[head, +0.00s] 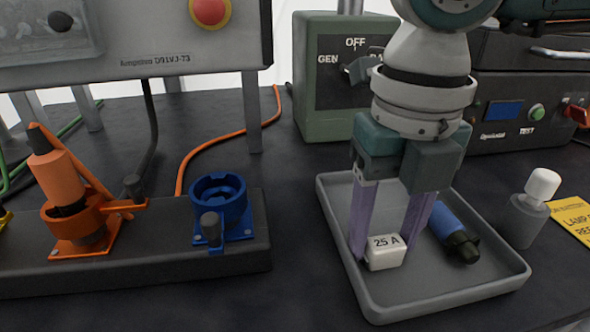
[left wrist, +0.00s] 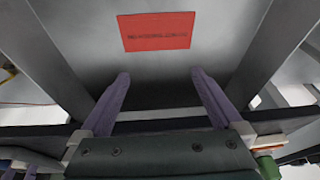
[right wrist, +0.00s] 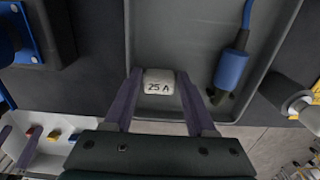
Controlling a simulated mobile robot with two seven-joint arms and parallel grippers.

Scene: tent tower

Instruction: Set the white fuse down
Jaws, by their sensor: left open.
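The white fuse (head: 386,253), marked 25 A, is low inside the grey tray (head: 490,283), near its left front. It also shows in the right wrist view (right wrist: 158,84). My right gripper (head: 388,240) points down into the tray with its purple fingers on either side of the fuse, shut on it. The fuse is at or very close to the tray floor; I cannot tell whether it bears on it. My left gripper (left wrist: 159,75) is open and empty, seen only in the left wrist view, facing a grey surface with a red label (left wrist: 157,31).
A clear-grey piece with a white cap (head: 540,190) stands right of the tray. A green switch box (head: 318,110) stands behind.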

